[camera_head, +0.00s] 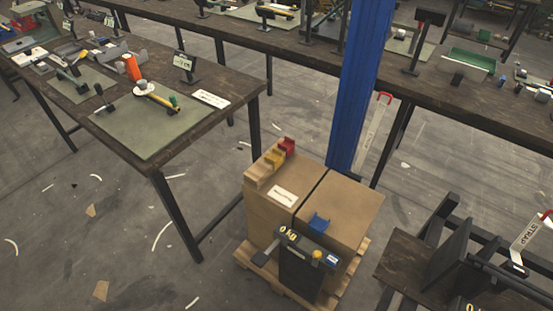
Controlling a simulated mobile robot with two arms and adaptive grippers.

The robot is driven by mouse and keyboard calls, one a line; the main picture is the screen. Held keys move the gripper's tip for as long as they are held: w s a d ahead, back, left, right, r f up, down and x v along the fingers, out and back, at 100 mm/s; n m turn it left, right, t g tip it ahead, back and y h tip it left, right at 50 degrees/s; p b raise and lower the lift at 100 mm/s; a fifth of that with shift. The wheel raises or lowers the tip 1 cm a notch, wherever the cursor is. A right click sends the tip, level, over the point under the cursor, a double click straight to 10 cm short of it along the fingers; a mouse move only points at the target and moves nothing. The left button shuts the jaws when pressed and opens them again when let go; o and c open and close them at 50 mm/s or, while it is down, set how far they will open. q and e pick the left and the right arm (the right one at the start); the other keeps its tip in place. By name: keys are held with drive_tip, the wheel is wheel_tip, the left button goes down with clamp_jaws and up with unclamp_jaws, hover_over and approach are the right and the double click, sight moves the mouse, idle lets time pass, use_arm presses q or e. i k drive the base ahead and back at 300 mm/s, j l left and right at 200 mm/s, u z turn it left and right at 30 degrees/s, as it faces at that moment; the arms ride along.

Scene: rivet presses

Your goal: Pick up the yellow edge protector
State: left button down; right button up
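The yellow edge protector (274,158) is a small angled piece on the top back left edge of a cardboard box (262,215). It sits in a row between a red edge protector (287,146) and a beige one (258,172). A blue edge protector (319,222) lies apart on the top of the neighbouring box (343,205), near its front. Neither of my grippers can be made out in this view.
The boxes stand on a wooden pallet (243,257). A black device with a 0.0 display (291,235) is at their front. A blue post (358,90) rises behind. A workbench (222,90) is at left, a dark stand (405,262) at right. Floor between is mostly clear.

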sight(275, 158)
drive_tip(key=i+j, duration=0.25)
drive_tip(key=j, duration=0.15)
drive_tip(key=i+j+z, duration=0.35)
drive_tip(key=j, duration=0.25)
drive_tip(key=i+j+z, duration=0.2)
drive_tip(key=j, duration=0.15)
drive_tip(key=j+z, duration=0.15)
drive_tip(key=j, duration=0.15)
